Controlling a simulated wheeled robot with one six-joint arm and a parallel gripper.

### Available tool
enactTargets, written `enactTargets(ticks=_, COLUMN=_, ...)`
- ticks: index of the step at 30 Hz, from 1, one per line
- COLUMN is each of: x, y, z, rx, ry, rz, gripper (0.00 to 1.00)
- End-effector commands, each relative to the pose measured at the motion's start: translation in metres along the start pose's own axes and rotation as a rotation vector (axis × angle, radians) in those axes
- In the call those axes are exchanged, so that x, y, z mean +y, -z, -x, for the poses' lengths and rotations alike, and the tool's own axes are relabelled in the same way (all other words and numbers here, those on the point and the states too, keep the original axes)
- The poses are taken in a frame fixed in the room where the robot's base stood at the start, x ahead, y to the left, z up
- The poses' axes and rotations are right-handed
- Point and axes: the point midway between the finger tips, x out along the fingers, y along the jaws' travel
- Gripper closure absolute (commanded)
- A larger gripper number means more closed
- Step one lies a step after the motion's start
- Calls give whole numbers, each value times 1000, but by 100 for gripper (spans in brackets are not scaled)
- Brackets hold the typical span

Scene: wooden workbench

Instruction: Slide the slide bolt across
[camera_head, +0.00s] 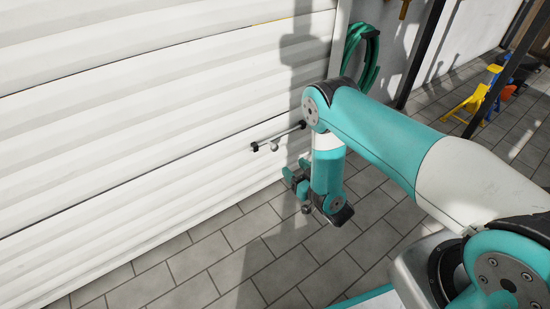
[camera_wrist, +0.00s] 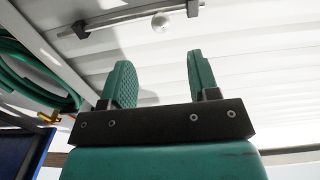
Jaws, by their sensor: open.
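The slide bolt (camera_head: 284,136) is a thin metal rod on the white shutter door, held by dark brackets. It has a small round knob (camera_head: 274,146) close to its left bracket (camera_head: 254,147). In the wrist view the rod (camera_wrist: 125,20) runs across the top, with the pale knob (camera_wrist: 160,22) near the right bracket (camera_wrist: 193,8). My gripper (camera_head: 295,177) is below and a little right of the knob in the head view. In the wrist view my gripper (camera_wrist: 164,72) has its two green fingers apart and empty, with the knob beyond the gap, not touched.
The white ribbed shutter door (camera_head: 130,120) fills the left. A coiled green hose (camera_head: 365,50) hangs right of the bolt, and it shows at the left in the wrist view (camera_wrist: 30,75). Grey paving (camera_head: 240,250) below is clear. A yellow stand (camera_head: 470,103) is far right.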

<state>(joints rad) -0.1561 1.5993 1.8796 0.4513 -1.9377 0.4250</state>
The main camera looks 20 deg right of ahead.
Motion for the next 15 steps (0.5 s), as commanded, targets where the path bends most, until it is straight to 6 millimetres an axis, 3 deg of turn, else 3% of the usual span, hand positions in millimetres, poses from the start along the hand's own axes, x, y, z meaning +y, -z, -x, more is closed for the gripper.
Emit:
enactTargets(ticks=1, x=-1, y=-2, z=-16, rx=12, ry=4, rz=4, gripper=45)
enactTargets(ticks=10, x=-2, y=-3, z=-85, rx=11, ry=3, rz=4, gripper=45)
enactTargets(ticks=15, x=-1, y=-5, z=-96, rx=-1, ry=10, rz=4, gripper=45)
